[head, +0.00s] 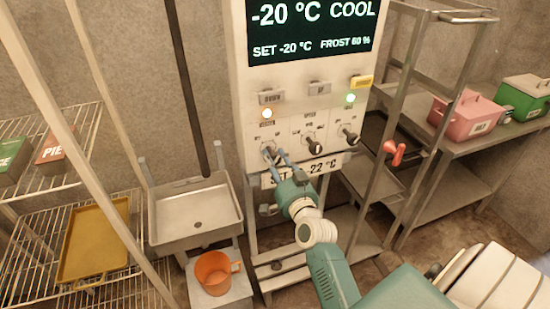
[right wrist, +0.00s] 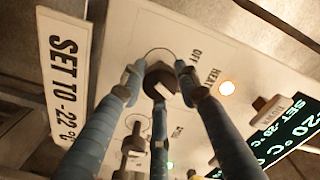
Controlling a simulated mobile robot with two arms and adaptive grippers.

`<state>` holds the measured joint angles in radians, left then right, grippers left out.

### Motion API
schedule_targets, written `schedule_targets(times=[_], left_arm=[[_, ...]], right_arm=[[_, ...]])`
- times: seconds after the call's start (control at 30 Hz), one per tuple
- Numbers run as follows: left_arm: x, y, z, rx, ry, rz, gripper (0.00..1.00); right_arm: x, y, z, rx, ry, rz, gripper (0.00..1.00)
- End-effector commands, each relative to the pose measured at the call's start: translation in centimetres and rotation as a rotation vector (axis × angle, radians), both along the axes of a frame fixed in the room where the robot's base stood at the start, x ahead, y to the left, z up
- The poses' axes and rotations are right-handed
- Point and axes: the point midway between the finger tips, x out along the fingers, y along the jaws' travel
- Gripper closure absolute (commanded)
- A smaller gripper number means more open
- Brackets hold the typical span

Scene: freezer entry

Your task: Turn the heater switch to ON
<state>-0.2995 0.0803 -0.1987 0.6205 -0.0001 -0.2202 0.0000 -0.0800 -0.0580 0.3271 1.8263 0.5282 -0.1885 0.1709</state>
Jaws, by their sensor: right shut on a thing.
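The heater switch (head: 268,148) is the leftmost dark knob on the white control panel (head: 243,95). My right gripper (head: 276,156) is shut on it from the front. In the right wrist view the fingers close around the dark knob (right wrist: 160,80), with "OFF" and part of "HEATER" printed beside it. Which mark the knob points to cannot be told, as the fingers partly cover it. An orange-white lamp (head: 267,113) is lit above this switch. My left gripper is not in view.
The display (head: 312,28) reads -20 °C COOL. A "SET TO -22 °C" sign (head: 328,167) hangs below. A sink (head: 195,212) stands left, a metal rack (head: 405,80) right.

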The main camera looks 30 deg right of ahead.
Motion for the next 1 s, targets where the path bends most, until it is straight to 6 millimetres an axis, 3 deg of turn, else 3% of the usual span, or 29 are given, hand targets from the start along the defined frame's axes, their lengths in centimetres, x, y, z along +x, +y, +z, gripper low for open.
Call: schedule_targets(times=[0.3, 0.83, 0.87, 0.93, 1.0], left_arm=[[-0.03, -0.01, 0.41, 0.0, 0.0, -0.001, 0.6], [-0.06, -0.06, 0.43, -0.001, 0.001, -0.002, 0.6], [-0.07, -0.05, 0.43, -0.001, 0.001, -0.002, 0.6], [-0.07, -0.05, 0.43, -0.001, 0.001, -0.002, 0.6], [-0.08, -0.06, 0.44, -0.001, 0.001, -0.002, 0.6]], right_arm=[[-0.02, 0.13, -0.25, 0.11, -0.021, 0.003, 0.95], [0.0, 0.17, -0.28, 0.132, -0.026, 0.003, 0.95], [0.0, 0.17, -0.28, 0.132, -0.026, 0.003, 0.63], [0.0, 0.16, -0.25, 0.131, -0.025, 0.003, 0.49], [0.0, 0.13, -0.19, 0.129, -0.027, 0.002, 0.49]])
